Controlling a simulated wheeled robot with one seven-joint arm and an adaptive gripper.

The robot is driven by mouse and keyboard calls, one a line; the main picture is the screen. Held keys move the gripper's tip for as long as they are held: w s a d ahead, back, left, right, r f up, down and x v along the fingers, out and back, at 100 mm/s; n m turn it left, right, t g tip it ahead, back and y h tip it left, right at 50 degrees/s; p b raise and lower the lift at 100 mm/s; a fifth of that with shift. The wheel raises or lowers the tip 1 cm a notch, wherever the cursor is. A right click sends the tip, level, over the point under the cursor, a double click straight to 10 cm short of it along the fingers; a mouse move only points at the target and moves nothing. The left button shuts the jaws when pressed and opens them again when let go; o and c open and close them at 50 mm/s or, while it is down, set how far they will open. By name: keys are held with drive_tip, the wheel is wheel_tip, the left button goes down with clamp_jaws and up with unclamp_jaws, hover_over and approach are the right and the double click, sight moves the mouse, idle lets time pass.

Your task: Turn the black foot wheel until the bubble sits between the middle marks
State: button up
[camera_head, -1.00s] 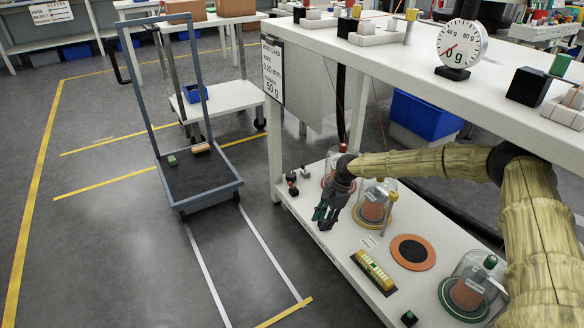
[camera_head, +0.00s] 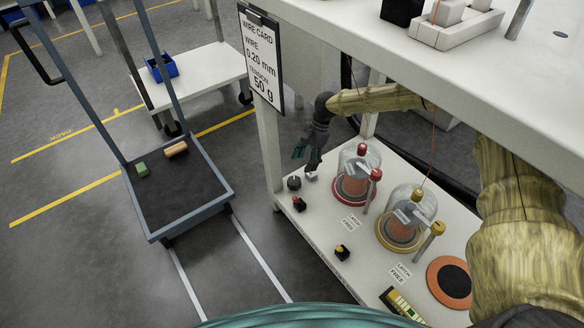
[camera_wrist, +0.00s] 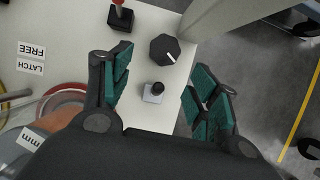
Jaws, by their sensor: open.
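The black foot wheel (camera_head: 294,183) is a dark faceted knob near the left end of the lower shelf. In the wrist view the wheel (camera_wrist: 165,50) shows a white mark on top and lies between and just beyond my fingertips. My gripper (camera_wrist: 160,73) is open and empty, its teal pads apart. In the head view my gripper (camera_head: 304,155) hangs above and behind the wheel. The yellow-green level (camera_head: 402,303) is partly cut off at the bottom edge; its bubble and marks cannot be read.
A red-topped black block (camera_head: 299,203) is beside the wheel. Glass jars on a red base (camera_head: 355,192) and yellow base (camera_head: 400,240) stand rightward. A shelf post (camera_wrist: 215,20) is close.

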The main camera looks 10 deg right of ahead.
sight(294, 181)
drive_tip(key=shift+o, duration=0.2)
drive_tip(key=shift+w+a+r, duration=0.1)
drive_tip(key=shift+w+a, duration=0.15)
drive_tip(key=shift+w, duration=0.05)
drive_tip(key=b+x, duration=0.3)
drive_tip(key=x, duration=0.7)
drive_tip(key=shift+w+f+b, duration=0.1)
drive_tip(key=shift+f+b, duration=0.15)
drive_tip(key=shift+b, duration=0.05)
drive_tip(key=c, duration=1)
